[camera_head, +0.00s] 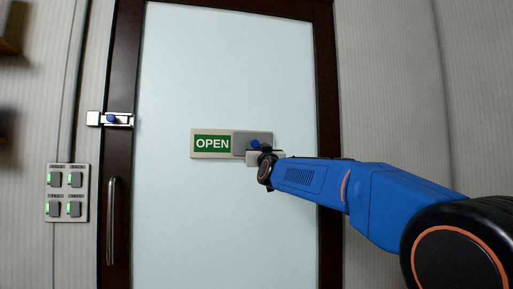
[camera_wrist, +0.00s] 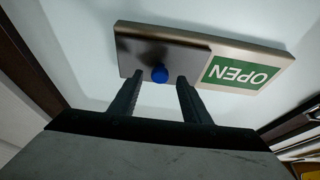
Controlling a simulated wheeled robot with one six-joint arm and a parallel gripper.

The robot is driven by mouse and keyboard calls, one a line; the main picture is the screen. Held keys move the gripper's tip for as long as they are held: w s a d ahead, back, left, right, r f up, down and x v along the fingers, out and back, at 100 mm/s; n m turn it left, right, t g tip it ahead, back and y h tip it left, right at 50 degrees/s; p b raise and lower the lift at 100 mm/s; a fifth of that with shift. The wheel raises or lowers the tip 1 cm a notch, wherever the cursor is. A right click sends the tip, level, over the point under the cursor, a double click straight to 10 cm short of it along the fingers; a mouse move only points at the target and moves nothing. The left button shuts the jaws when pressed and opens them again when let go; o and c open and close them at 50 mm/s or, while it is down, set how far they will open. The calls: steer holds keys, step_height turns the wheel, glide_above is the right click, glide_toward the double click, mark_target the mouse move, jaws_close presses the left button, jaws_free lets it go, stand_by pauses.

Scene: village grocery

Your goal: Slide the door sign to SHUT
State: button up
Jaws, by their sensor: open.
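The door sign (camera_head: 199,154) is a flat horizontal plate on the pale door panel. Its left part shows OPEN in white on green, and a grey slider (camera_head: 239,142) with a blue knob (camera_head: 255,143) covers its right part. In the wrist view the sign (camera_wrist: 275,62) appears upside down, with OPEN on the right and the slider (camera_wrist: 135,52) on the left. My gripper (camera_wrist: 160,82) is open, with its two dark fingers pointing at the sign, one to either side of the blue knob (camera_wrist: 160,73). I cannot tell how deep the knob sits between them.
The door (camera_head: 225,75) has a dark frame, a vertical handle (camera_head: 112,220) and a latch with a blue knob (camera_head: 112,118) at left. A panel of several switches (camera_head: 67,193) is on the left wall. The door surface around the sign is clear.

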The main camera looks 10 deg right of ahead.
steer(key=shift+x, duration=0.85)
